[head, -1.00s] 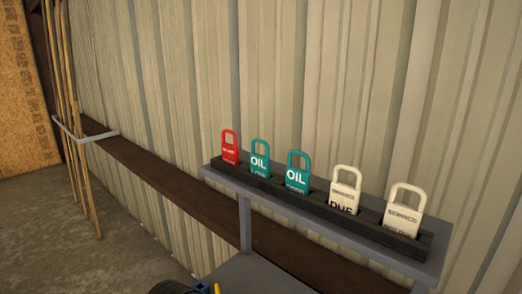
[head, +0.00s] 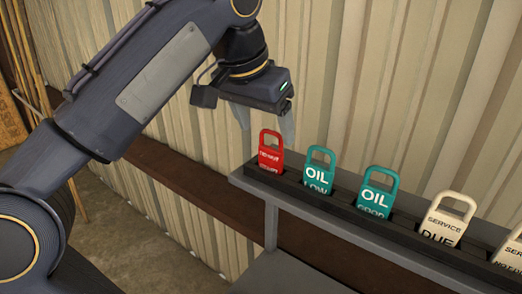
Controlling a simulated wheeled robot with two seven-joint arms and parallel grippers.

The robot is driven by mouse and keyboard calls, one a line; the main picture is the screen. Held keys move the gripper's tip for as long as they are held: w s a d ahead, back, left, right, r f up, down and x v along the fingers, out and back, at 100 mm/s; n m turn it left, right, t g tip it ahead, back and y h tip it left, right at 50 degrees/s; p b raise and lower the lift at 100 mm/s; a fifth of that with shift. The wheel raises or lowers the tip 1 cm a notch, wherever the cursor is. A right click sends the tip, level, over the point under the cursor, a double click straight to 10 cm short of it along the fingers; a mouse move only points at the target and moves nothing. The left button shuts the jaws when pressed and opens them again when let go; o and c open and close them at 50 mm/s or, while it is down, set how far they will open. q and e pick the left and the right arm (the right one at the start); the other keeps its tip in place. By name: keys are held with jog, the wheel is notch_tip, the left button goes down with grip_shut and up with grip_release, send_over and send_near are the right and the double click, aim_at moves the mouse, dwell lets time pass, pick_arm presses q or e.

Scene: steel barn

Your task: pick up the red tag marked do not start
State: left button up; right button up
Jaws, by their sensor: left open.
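The red tag (head: 270,157) stands upright at the left end of a dark slotted rack (head: 312,192), with a looped handle on top. Its small white print is too blurred to read fully. My left gripper (head: 267,128) is open and empty, pointing down just above the red tag's handle. One finger is to the left of the handle and the other to its right; I cannot tell whether either touches the tag. My right gripper is not in view.
To the right in the same rack stand a teal OIL LOW tag (head: 318,172), a teal OIL GOOD tag (head: 376,194) and cream SERVICE tags (head: 443,222). The rack sits on a grey shelf (head: 243,180) in front of a corrugated wall (head: 400,80). Thin poles (head: 30,60) lean at the far left.

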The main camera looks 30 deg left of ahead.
aim_at(271, 148)
pick_arm(q)
jog(key=x, duration=0.6)
jog(key=shift+w+f, duration=0.1)
jog(key=shift+f, duration=0.3)
jog(key=c, duration=1)
jog(key=shift+r, duration=0.1)
jog(key=shift+c, duration=0.2)
